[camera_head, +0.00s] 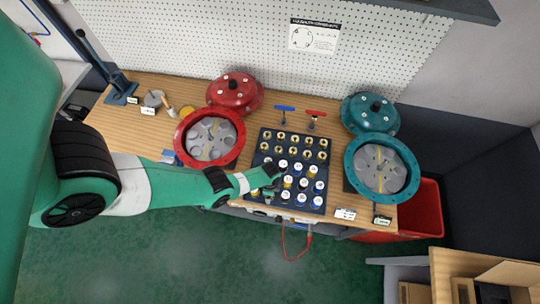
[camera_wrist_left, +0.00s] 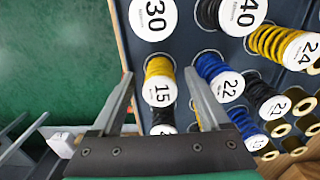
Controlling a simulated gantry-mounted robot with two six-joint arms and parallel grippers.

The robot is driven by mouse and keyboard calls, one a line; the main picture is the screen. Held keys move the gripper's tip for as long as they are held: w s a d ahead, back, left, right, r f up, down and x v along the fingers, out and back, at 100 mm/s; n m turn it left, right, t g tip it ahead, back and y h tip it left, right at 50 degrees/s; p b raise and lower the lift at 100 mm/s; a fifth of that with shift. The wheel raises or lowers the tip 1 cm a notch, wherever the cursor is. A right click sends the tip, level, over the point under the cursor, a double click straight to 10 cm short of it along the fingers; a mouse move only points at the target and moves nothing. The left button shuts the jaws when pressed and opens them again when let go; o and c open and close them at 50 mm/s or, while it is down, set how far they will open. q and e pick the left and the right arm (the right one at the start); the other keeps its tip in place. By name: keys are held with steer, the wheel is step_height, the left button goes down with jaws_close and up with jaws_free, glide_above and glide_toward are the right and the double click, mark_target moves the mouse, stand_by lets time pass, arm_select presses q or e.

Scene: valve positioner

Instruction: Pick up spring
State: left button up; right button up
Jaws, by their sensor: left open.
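Several springs with round white numbered caps stand in a dark tray (camera_head: 262,146) on the wooden bench. In the left wrist view, a yellow spring marked 15 (camera_wrist_left: 158,68) sits between the fingers of my left gripper (camera_wrist_left: 160,84). The fingers are open on either side of it, and I cannot tell whether either touches it. A blue spring marked 22 (camera_wrist_left: 209,66) is just right of the right finger. A dark spring stands below the yellow one, partly hidden by my gripper. In the head view, my left gripper (camera_head: 272,184) is low over the tray's left part. My right gripper is not in view.
Near the left gripper are springs marked 30 (camera_wrist_left: 153,18), 40 and 24 (camera_wrist_left: 270,40). Brass-coloured parts fill the tray's back rows. A red housing (camera_head: 182,128) stands left of the tray, a teal housing (camera_head: 414,172) right. A red bin (camera_head: 428,208) is beyond the bench's right end.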

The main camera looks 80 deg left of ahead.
arm_select(q)
jaws_close()
steer(key=shift+r, duration=0.15)
